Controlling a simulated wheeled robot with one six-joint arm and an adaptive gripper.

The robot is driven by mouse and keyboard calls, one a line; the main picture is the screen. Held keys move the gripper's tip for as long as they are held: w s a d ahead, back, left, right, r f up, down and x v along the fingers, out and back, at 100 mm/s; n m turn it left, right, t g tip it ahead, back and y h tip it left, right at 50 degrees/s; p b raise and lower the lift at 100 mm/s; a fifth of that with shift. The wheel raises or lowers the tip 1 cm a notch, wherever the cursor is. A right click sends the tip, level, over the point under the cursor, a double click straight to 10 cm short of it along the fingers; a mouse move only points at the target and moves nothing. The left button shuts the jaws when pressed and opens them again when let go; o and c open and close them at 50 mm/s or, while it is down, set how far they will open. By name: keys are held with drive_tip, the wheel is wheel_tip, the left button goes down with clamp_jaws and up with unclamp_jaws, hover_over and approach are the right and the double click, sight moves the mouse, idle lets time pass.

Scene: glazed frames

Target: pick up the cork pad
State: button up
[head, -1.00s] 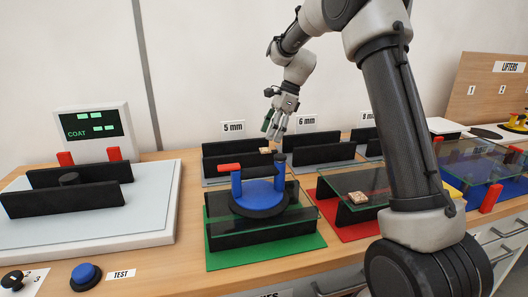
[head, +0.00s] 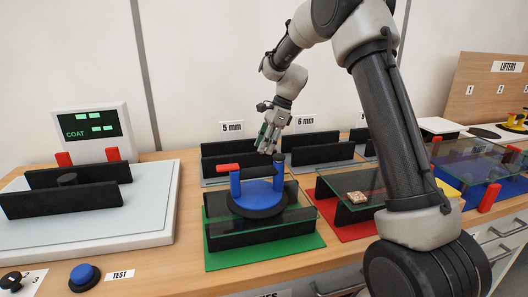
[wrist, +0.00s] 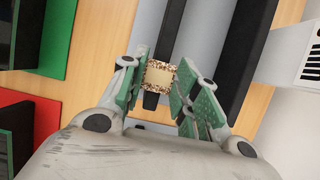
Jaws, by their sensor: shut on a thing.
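A cork pad (wrist: 159,75), speckled tan and square, sits between the green-lined fingers of my gripper (wrist: 160,84) in the wrist view. The fingers are shut on it. In the head view my gripper (head: 268,146) points down beside the black rack (head: 229,158) under the 5 mm label, behind the blue lifter. I cannot make out the held pad there. Another cork pad (head: 357,197) lies on the glass pane (head: 385,185) over the red mat.
The 6 mm rack (head: 318,146) is to the right. A scale (head: 150,225) with two black rails fills the left.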

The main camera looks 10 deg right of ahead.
wheel_tip(320, 180, up, 14)
idle(1.3)
